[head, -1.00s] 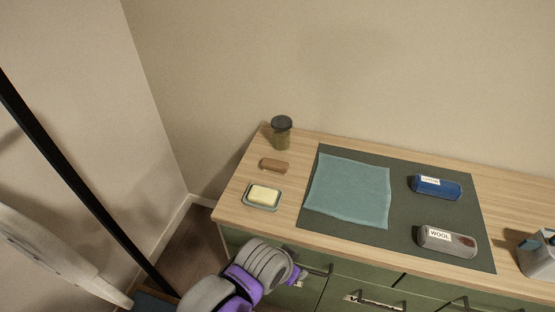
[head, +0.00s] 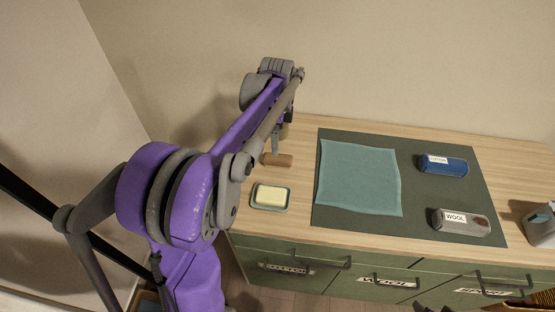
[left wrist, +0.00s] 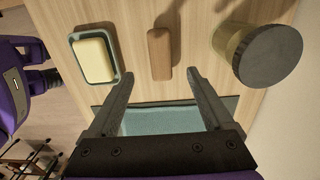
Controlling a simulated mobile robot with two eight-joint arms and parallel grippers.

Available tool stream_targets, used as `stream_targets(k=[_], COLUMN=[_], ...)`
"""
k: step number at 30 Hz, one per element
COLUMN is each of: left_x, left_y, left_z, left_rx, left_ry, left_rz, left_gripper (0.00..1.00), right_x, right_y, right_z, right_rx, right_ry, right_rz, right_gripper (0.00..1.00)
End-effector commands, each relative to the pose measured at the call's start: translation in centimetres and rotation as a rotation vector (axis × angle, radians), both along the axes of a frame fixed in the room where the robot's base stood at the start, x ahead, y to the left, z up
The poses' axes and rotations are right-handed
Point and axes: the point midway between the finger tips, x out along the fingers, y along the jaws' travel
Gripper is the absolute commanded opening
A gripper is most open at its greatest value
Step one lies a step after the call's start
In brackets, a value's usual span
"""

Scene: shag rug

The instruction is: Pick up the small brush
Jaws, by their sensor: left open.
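The small brush (head: 278,160) is a short brown block on the wooden top, between the soap dish and the jar. In the left wrist view the brush (left wrist: 159,54) lies just beyond my left gripper (left wrist: 160,76), lined up with the gap between its fingers. My left gripper (head: 276,145) is open and empty, pointing down above the top close to the brush. No contact with the brush shows. Any bristles are hidden.
A soap dish (head: 270,208) with pale soap and a dark-lidded jar (left wrist: 265,55) flank the brush. A teal cloth (head: 360,178) lies on a dark mat (head: 410,220), with a blue block (head: 443,166) and a grey block (head: 461,223) labelled WOOL. Drawers are below.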

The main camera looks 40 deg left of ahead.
Motion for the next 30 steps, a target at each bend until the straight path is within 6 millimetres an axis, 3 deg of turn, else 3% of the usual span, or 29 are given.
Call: stream_targets(k=[6,13,21,30], left_x=[0.0,0.1,0.2,0.2], left_y=[0.0,0.0,0.0,0.0], left_z=[-3.6,-5.4,-9.2,-9.8], left_rx=[0.0,0.0,0.0,0.0], left_ry=[0.0,-0.001,-0.001,-0.001], left_rz=[-0.001,-0.001,0.0,0.0], left_gripper=[0.85,0.85,0.85,0.85], right_x=[-0.1,-0.1,0.0,-0.1], right_y=[0.0,0.0,0.0,0.0], right_z=[-0.4,-0.3,-0.1,-0.1], right_rx=[0.0,0.0,0.0,0.0], right_ry=[0.003,0.002,0.001,0.001], right_rz=[0.0,0.0,0.0,0.0], right_gripper=[0.5,0.5,0.5,0.5])
